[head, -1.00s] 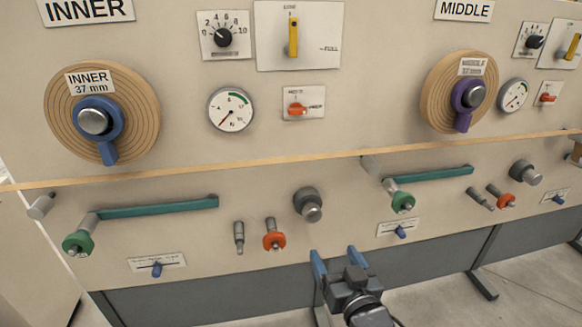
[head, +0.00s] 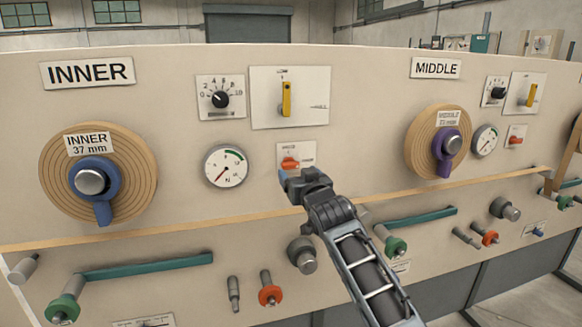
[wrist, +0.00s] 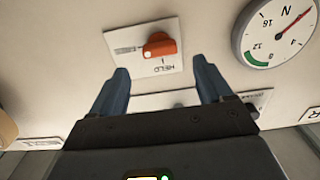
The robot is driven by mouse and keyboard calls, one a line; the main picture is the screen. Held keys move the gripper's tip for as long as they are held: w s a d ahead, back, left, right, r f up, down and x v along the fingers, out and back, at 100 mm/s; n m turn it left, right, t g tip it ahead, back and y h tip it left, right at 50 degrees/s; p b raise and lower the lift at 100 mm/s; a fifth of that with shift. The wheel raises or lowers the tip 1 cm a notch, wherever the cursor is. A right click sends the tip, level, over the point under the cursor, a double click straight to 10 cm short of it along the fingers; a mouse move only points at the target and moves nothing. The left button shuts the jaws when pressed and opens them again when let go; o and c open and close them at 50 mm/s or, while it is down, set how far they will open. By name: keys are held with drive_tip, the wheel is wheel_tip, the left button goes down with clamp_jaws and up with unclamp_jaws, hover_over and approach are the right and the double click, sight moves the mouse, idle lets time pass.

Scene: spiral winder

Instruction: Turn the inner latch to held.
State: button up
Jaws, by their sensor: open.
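The inner latch is an orange knob (head: 290,162) on a small white plate (head: 309,150), right of the inner gauge. In the wrist view the knob (wrist: 160,45) lies roughly sideways, its pale mark at the left end, toward a label too small to read. The word HELD is on the plate's other side, upside down at lower right. My gripper (head: 289,175) is just in front of and below the latch. In the wrist view its two blue fingers (wrist: 160,78) are apart and empty, with the knob beyond the gap between them. Contact is not visible.
The inner gauge (head: 226,166) is left of the latch. A yellow lever (head: 286,99) on its plate is above. A wooden ledge (head: 230,217) runs below, with a grey knob (head: 302,255) and an orange-collared peg (head: 269,290) under it. The middle station is at right.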

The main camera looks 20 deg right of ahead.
sight(292, 166)
drive_tip(key=shift+w, duration=3.15)
drive_tip(key=c, duration=1)
